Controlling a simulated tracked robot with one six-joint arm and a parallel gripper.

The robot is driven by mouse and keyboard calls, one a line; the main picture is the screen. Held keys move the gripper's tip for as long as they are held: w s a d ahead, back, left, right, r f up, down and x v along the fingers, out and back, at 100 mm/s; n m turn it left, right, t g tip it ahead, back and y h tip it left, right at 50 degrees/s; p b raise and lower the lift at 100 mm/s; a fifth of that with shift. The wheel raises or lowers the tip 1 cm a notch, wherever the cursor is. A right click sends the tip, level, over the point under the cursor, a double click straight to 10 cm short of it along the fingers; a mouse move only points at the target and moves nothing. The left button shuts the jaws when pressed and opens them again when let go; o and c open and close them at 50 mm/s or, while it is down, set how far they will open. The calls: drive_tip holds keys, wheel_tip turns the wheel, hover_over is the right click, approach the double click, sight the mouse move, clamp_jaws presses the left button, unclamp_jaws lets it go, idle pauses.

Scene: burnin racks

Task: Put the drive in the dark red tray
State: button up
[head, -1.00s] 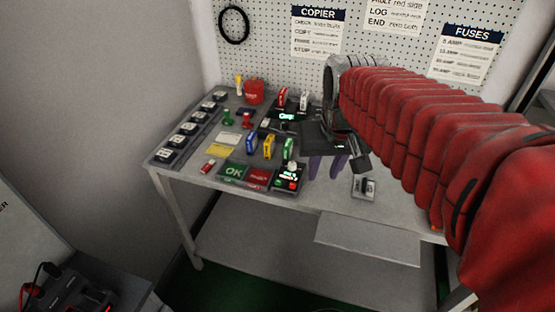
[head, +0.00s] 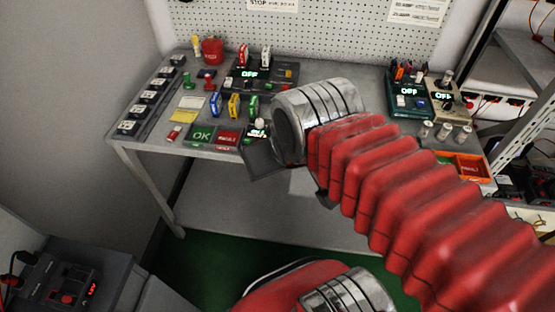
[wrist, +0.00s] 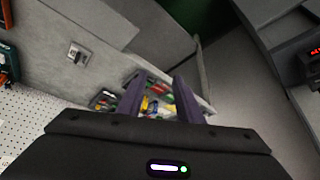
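The dark red tray (head: 228,138) lies near the front of the bench, right of a green tray marked OK. A blue drive-like stick (head: 215,104), a yellow one (head: 234,105) and a green one (head: 253,105) stand upright behind the trays. A small red piece (head: 174,134) lies left of the OK tray. I cannot tell which piece is the drive meant. My gripper (wrist: 158,90) shows two purple fingers spread apart in the wrist view, with the bench's coloured items beyond them and nothing visibly held. In the head view my wrist hides the fingers.
A lit device (head: 250,74) stands at the bench's back, below the pegboard. A row of dark blocks (head: 147,97) lines its left edge. An orange-red bin (head: 468,164) and lit boxes are at the right. A grey fixture (wrist: 77,53) sits on bare bench.

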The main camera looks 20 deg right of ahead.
drive_tip(key=shift+o, duration=0.6)
drive_tip(key=shift+d, duration=0.2)
drive_tip(key=o, duration=0.8)
drive_tip(key=d+f+m, duration=0.1)
drive_tip(key=d, duration=0.1)
drive_tip(key=w+d+f+g, duration=0.1)
drive_tip(key=d, duration=0.1)
drive_tip(key=w+d+f+m+g+h, duration=0.1)
drive_tip(key=d, duration=0.1)
drive_tip(key=shift+w+d+f+m, duration=0.2)
drive_tip(key=shift+d+f+m, duration=0.05)
drive_tip(key=shift+d+m, duration=0.1)
drive_tip(key=shift+o, duration=0.2)
drive_tip(key=w+d+f+m, duration=0.3)
drive_tip(key=w+d, duration=0.2)
drive_tip(key=d, duration=0.6)
drive_tip(key=shift+d+f+g+h, duration=0.15)
drive_tip(key=shift+d+g+h, duration=0.15)
drive_tip(key=shift+g, duration=0.1)
drive_tip(key=w+d+m+t+h, duration=0.1)
drive_tip(key=w+d, duration=0.4)
drive_tip(key=d, duration=0.1)
drive_tip(key=shift+w+d+r, duration=0.15)
drive_tip(key=shift+d+r, duration=0.05)
drive_tip(key=shift+r, duration=0.25)
drive_tip(key=shift+x, duration=4.3)
